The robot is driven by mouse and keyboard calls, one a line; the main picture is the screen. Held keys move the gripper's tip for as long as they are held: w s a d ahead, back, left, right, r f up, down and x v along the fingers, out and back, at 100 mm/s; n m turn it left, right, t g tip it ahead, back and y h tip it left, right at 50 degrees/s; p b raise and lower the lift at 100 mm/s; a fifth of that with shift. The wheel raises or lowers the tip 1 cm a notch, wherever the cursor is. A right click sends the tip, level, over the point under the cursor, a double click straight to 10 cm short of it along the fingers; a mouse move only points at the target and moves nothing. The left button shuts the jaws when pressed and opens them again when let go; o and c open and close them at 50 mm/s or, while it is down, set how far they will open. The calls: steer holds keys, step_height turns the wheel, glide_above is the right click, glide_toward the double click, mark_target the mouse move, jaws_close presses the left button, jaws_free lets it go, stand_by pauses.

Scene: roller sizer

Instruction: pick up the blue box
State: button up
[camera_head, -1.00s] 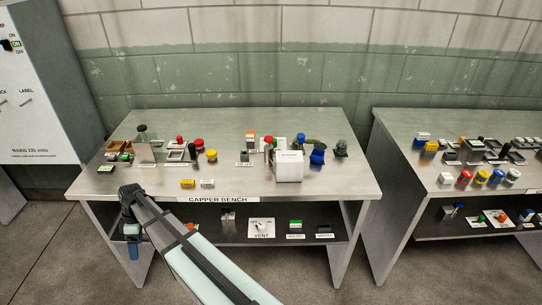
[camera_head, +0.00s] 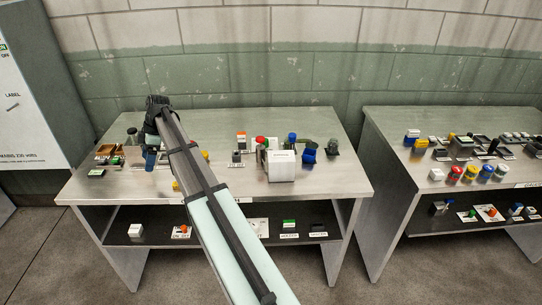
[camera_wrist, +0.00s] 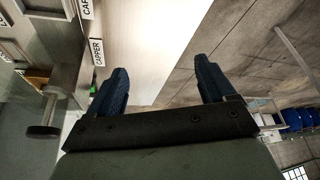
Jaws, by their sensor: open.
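A small blue block-like thing (camera_head: 309,156) sits on the right part of the capper bench top, beside a white-fronted metal box (camera_head: 281,166). I cannot tell if it is the blue box. Another dark blue piece (camera_head: 440,208) is on the lower shelf of the right bench. My gripper (camera_head: 150,162) is over the left part of the capper bench, well left of both. In the wrist view its blue fingers (camera_wrist: 160,70) are spread apart with nothing between them. My arm hides part of the bench's middle and front.
The capper bench (camera_head: 330,188) holds a red knob (camera_head: 260,141), a blue knob (camera_head: 292,138) and dark trays at left. The right bench (camera_head: 385,130) carries several coloured jars. A gap separates the benches. A metal post (camera_wrist: 50,105) stands left of the fingers in the wrist view.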

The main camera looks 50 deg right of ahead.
steer(key=s+d+r+m+t, duration=0.1)
steer(key=s+d, duration=0.4)
steer(key=d, duration=0.5)
steer(key=s+d+r+m+h, duration=0.15)
steer(key=s+d, duration=0.25)
steer(key=d, duration=0.6)
steer(key=s+d+m+t, duration=0.15)
steer(key=s+d, duration=0.35)
steer(key=d, duration=0.5)
steer(key=s+d+r+m+h, duration=0.1)
steer(key=s+d+m, duration=0.2)
steer(key=s+d, duration=0.9)
steer(key=s+d+r+m, duration=0.2)
steer(key=s+d, duration=0.8)
steer(key=s, duration=0.4)
glide_toward(311, 150)
steer(key=shift+m, duration=0.3)
steer(key=a+f, duration=0.3)
steer(key=shift+s+a, duration=0.2)
steer(key=shift+a, duration=0.05)
steer(key=shift+w+d+x, duration=0.1)
steer(key=shift+d+x, duration=0.05)
steer(key=shift+x, duration=0.7)
steer(key=shift+w+d+x, duration=0.1)
steer(key=shift+w+x, duration=0.05)
steer(key=shift+x, duration=0.75)
steer(key=shift+w+d+x, duration=0.1)
steer(key=shift+d+x, duration=0.05)
steer(key=shift+x, duration=0.7)
steer(key=shift+r, duration=0.1)
